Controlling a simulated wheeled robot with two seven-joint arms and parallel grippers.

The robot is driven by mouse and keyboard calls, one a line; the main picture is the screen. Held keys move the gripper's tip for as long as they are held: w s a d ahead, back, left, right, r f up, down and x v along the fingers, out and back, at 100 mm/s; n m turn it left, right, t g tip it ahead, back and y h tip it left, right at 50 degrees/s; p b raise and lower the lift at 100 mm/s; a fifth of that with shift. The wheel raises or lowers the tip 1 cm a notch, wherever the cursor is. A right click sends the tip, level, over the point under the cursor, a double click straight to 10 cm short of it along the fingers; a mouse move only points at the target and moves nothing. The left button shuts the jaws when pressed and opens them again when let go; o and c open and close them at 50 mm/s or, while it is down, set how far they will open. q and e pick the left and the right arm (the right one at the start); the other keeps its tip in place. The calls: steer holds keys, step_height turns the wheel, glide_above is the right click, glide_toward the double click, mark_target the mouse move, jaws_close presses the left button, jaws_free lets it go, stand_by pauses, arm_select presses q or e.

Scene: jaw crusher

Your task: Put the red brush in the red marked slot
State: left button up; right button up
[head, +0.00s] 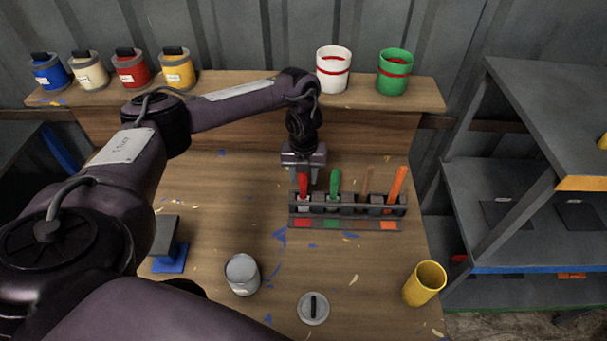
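The red brush (303,184) stands upright, handle up, at the left end of the dark brush rack (350,211). The red mark (302,224) is on the rack's front strip, directly below the brush. My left gripper (305,180) points down at the red brush's handle, with its fingers close around or just behind it. I cannot tell whether the fingers touch the handle. The brush's lower end is partly hidden by the rack. My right gripper is not in view.
The rack also holds a green brush (335,187), a brown-handled brush (368,184) and an orange brush (398,186). A grey can (242,274), a round lid (313,308) and a yellow cup (425,282) stand nearer on the table. Paint pots line the back shelf.

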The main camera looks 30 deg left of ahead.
arm_select(q)
steer(key=shift+r, duration=0.2)
step_height(320, 180, up, 12)
steer(key=shift+p, duration=1.25)
steer(key=shift+f, duration=0.1)
